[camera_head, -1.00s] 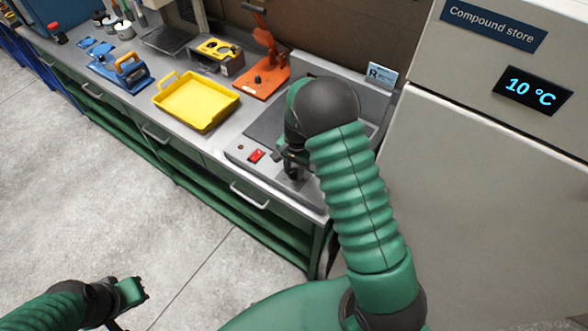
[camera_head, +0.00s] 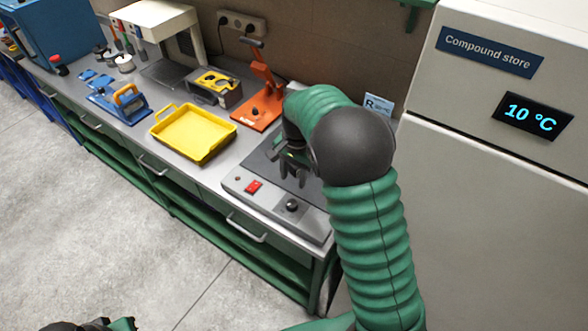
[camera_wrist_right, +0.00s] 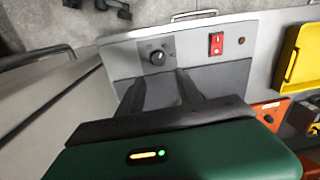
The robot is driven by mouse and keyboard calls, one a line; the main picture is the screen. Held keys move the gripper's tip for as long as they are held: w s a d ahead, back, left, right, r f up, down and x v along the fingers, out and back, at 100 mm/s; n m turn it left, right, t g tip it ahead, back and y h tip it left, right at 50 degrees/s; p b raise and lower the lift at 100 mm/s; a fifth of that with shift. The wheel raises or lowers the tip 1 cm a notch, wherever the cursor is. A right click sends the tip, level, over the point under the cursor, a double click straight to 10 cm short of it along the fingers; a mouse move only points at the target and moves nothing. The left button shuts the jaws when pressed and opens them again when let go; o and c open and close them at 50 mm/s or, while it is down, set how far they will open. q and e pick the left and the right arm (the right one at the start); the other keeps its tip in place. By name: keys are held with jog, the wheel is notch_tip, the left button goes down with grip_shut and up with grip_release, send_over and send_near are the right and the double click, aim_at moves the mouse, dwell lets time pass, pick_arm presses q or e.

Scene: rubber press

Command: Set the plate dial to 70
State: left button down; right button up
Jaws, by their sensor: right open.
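The plate dial (camera_head: 292,206) is a round black knob on the grey front panel of the hot plate (camera_head: 262,220). It also shows in the right wrist view (camera_wrist_right: 158,57), where a light mark sits on its face; any scale is too small to read. My right gripper (camera_head: 290,178) is above the plate, behind the dial and apart from it. Its open, empty fingers (camera_wrist_right: 158,86) point toward the dial in the wrist view. Only a bit of my left gripper (camera_head: 122,324) shows at the bottom edge of the head view.
A red switch (camera_head: 254,187) sits left of the dial. A yellow tray (camera_head: 193,150) and an orange press (camera_head: 262,105) stand on the bench to the left. The compound store cabinet (camera_head: 480,190) reading 10 °C stands close on the right.

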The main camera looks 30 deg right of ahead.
notch_tip(320, 180, up, 4)
jog(key=shift+d+r, duration=0.15)
dwell(0.3)
